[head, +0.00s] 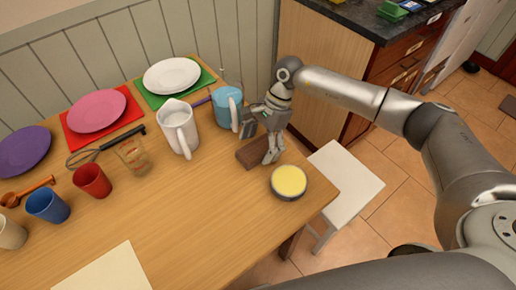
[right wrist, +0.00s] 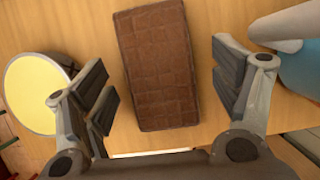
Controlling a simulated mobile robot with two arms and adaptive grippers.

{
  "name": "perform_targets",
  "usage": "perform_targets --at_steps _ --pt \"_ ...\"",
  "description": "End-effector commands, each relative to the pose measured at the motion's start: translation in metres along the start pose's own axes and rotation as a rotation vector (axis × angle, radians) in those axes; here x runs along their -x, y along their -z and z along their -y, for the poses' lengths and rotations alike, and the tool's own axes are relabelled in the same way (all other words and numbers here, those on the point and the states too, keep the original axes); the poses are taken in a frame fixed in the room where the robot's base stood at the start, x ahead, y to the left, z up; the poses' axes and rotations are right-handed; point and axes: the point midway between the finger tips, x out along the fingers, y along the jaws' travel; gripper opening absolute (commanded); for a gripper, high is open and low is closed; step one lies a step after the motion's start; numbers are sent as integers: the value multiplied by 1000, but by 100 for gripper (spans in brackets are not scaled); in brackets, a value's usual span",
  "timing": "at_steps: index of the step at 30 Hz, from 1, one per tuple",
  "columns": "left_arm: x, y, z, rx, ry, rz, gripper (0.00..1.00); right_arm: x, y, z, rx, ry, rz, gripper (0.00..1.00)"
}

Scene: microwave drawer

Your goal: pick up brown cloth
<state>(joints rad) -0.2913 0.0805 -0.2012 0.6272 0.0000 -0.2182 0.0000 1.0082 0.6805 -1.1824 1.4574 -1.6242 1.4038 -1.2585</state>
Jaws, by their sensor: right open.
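The brown cloth (head: 252,156) lies flat on the wooden table near its right end, as a folded rectangle. In the right wrist view the cloth (right wrist: 157,65) shows almost whole between my open fingers. My right gripper (head: 260,139) is above the cloth, pointing down, and hides part of it in the head view. In the right wrist view my right gripper (right wrist: 167,90) is open and empty, with one finger on each side of the cloth and gaps to both long edges. My left gripper is not in view.
A bowl with yellow contents (head: 289,182) stands just right of the cloth. A blue pitcher (head: 228,107) and a white pitcher (head: 180,128) stand close on the left. Plates, cups and utensils fill the far left. A white stool (head: 345,183) is beside the table.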

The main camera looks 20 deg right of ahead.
Motion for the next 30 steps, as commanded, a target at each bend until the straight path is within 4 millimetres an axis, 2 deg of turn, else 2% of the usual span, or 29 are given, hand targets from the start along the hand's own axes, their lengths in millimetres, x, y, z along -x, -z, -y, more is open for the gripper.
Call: perform_targets --at_steps 2,13,23,26,30 --pt "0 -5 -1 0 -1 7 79 0 0 0 0 0 0 83" --pt "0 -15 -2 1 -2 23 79 0 0 0 -1 0 0 38" --pt "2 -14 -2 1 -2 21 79 4 -1 0 0 1 0 37" --pt "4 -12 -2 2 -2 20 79 10 -4 0 0 1 0 37" --pt "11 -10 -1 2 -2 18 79 29 -11 1 1 3 0 37"
